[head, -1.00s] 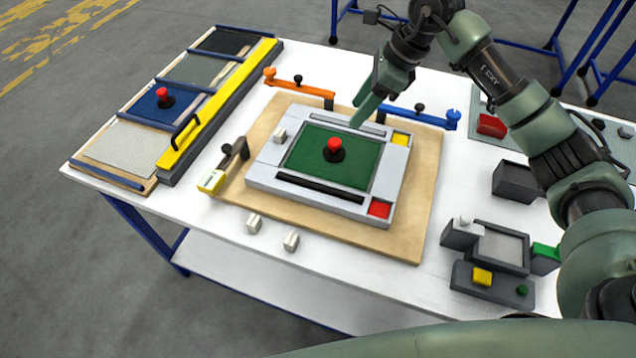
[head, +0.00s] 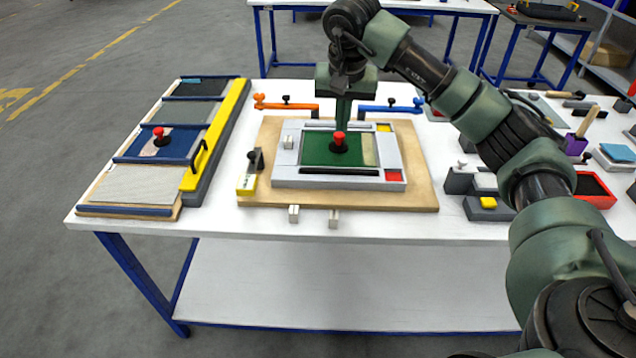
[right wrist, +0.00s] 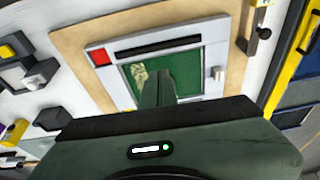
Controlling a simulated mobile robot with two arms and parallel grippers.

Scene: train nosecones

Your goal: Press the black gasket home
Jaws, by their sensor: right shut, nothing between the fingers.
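The black gasket, seen as a black strip (head: 340,171), lies along the near side of the light grey frame (head: 283,172). It also shows in the right wrist view (right wrist: 160,46). I cannot tell how deep it sits. A green panel (head: 316,153) fills the frame, with a red-topped black knob (head: 339,143) on it and a pale patch (head: 370,151) at its right. My right gripper (head: 342,129) is shut and empty, pointing down over the frame's far side. Its fingers hide part of that side; contact is unclear. My left gripper is not in view.
The frame lies on a wooden board (head: 420,200). Orange (head: 287,105) and blue (head: 392,107) levers stand behind it, a yellow-ended clamp (head: 247,182) at left. A yellow bar (head: 215,140) borders the panel rack. Small blocks (head: 294,213) lie in front.

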